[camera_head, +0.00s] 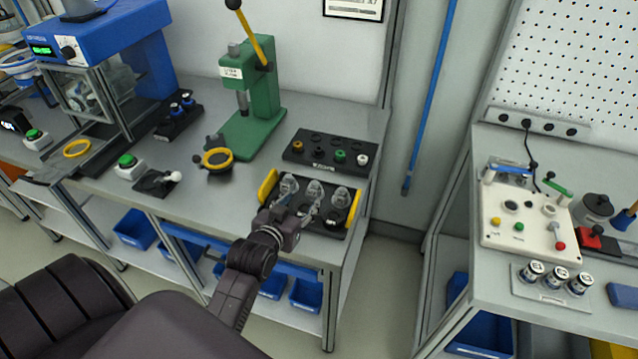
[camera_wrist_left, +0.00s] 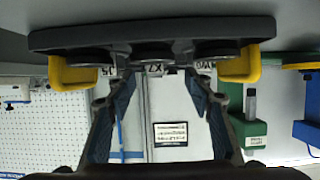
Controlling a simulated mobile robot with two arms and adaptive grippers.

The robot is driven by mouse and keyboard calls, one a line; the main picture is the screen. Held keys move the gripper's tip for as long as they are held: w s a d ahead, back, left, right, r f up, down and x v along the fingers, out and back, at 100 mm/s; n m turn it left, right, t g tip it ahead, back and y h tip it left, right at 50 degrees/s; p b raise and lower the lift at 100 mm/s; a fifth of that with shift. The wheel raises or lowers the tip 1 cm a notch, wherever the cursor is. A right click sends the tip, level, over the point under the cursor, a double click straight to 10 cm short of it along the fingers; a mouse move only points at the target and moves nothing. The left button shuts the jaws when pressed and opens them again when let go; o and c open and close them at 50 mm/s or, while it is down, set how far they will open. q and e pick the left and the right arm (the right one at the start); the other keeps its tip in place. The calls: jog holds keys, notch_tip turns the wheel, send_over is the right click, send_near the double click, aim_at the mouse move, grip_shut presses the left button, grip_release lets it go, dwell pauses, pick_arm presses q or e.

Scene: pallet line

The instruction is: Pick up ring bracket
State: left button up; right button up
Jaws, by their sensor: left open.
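A black tray with yellow end handles (camera_head: 353,207) sits at the bench's front right corner and holds several clear-grey, rounded parts (camera_head: 314,190). I cannot tell whether one of these is the ring bracket. A yellow ring on a dark mount (camera_head: 217,159) stands further left on the bench. My left gripper (camera_head: 298,207) is open at the tray's front edge, partly covering it. My right gripper is not in view.
A black rack with coloured plugs (camera_head: 328,150) lies behind the tray. A green press (camera_head: 255,95) stands behind left. Another yellow ring (camera_head: 76,148) lies by the blue machine (camera_head: 110,40). A floor gap separates the right bench with its control box (camera_head: 525,222).

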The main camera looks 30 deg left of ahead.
aim_at(311, 192)
pick_arm(q)
jog(key=shift+w+a+f, duration=0.1)
jog(key=shift+w, duration=0.65)
jog(key=shift+w+a+f, duration=0.1)
jog(key=shift+w+f, duration=0.15)
jog(key=shift+w, duration=0.1)
jog(key=shift+w+p, duration=0.25)
jog(key=shift+p, duration=0.05)
jog(key=x, duration=0.2)
jog(key=p+x, duration=0.1)
jog(key=x, duration=0.1)
jog(key=shift+w+d, duration=0.15)
jog(key=shift+d, duration=0.1)
jog(key=shift+w+a+f, duration=0.1)
jog(key=shift+w+f, duration=0.05)
jog(key=shift+w, duration=0.1)
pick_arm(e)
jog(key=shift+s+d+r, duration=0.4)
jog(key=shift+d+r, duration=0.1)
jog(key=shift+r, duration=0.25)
